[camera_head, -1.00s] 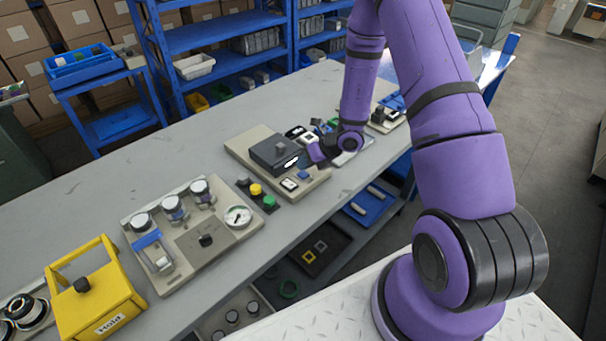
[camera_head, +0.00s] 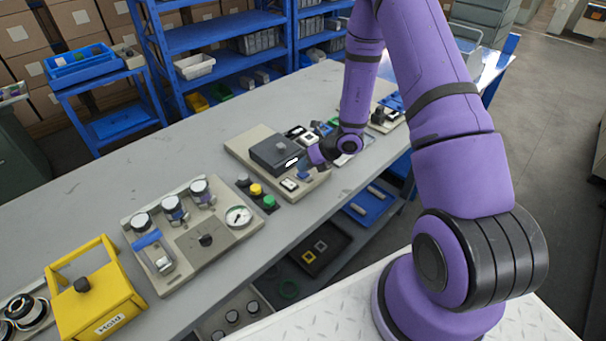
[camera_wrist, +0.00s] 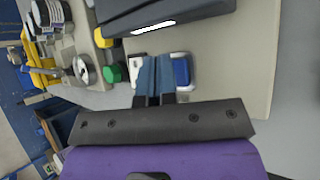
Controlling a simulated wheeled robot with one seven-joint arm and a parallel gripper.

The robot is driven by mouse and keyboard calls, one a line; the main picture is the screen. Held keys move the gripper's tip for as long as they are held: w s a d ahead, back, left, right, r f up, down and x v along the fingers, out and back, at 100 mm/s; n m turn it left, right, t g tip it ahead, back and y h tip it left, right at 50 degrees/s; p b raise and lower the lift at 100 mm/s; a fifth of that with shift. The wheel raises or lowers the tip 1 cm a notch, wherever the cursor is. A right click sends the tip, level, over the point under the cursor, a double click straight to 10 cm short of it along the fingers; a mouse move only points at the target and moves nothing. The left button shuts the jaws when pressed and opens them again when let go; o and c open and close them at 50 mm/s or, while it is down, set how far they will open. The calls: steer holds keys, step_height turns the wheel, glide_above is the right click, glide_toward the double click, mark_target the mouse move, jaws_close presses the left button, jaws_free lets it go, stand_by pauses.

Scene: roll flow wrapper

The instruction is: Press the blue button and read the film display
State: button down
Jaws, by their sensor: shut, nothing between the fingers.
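The blue button (camera_wrist: 181,70) sits on the front of the beige wrapper base (camera_wrist: 248,60). It shows in the wrist view just right of my fingertips. My gripper (camera_wrist: 155,66) is shut and empty, its blue-grey fingers together between the blue button and a white-and-black switch (camera_wrist: 140,68). In the head view my gripper (camera_head: 304,167) is over the button area and partly hides it. I cannot tell whether the fingertips touch the button. The film display (camera_head: 292,162) is a bright white strip on the dark box (camera_head: 268,152); it also shows in the wrist view (camera_wrist: 153,28). No characters are readable.
Yellow (camera_head: 256,189) and green (camera_head: 269,202) buttons lie left of the switch. A beige panel with jars and a gauge (camera_head: 239,216) and a yellow box (camera_head: 100,300) stand further left. Bare grey table (camera_head: 150,165) lies behind them.

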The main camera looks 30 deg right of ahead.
steer(key=shift+f, duration=0.4)
stand_by(0.4)
steer(key=shift+r, duration=0.85)
steer(key=shift+r, duration=2.55)
